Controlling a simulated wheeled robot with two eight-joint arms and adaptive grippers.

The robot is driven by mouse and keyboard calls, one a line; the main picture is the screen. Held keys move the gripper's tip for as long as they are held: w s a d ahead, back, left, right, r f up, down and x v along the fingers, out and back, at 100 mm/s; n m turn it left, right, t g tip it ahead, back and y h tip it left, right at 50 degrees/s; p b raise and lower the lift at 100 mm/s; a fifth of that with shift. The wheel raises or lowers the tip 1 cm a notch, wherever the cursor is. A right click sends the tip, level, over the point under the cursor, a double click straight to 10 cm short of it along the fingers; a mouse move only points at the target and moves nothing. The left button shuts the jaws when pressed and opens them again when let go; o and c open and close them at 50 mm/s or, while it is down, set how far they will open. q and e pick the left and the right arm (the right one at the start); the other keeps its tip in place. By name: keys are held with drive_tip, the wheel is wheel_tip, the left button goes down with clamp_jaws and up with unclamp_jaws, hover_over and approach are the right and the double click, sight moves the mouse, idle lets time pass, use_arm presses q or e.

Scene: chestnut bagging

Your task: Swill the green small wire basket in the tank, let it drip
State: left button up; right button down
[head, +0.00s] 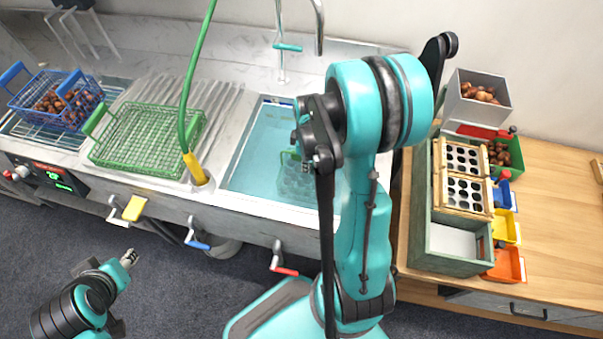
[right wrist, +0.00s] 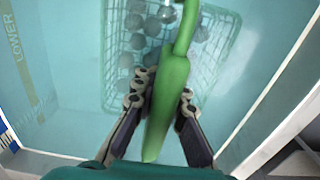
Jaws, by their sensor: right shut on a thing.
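The green small wire basket (head: 294,180) is under the water in the tank (head: 240,186), partly hidden by my right arm. In the right wrist view, its mesh (right wrist: 205,80) holds several round pieces that look grey through the water. Its green handle (right wrist: 168,95) rises toward the camera between the fingers of my right gripper (right wrist: 166,98), which is shut on it. My left gripper (head: 129,258) is over the floor at the lower left, away from the tank; its fingers are too small to judge.
A green wire basket (head: 150,160) sits on the drainboard left of the tank. A blue basket (head: 60,98) of chestnuts stands farther left. A tap (head: 319,30) and green hose (head: 190,100) rise nearby. A wooden rack (head: 465,185) stands on the right table.

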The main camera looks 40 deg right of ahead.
drive_tip(key=shift+w+a, duration=0.55)
drive_tip(key=shift+w, duration=0.15)
wheel_tip(320, 180, up, 16)
drive_tip(key=s+d+p, duration=0.1)
drive_tip(key=p, duration=1.1)
drive_tip(key=shift+s+d, duration=0.15)
drive_tip(key=shift+s, duration=0.15)
idle(5.1)
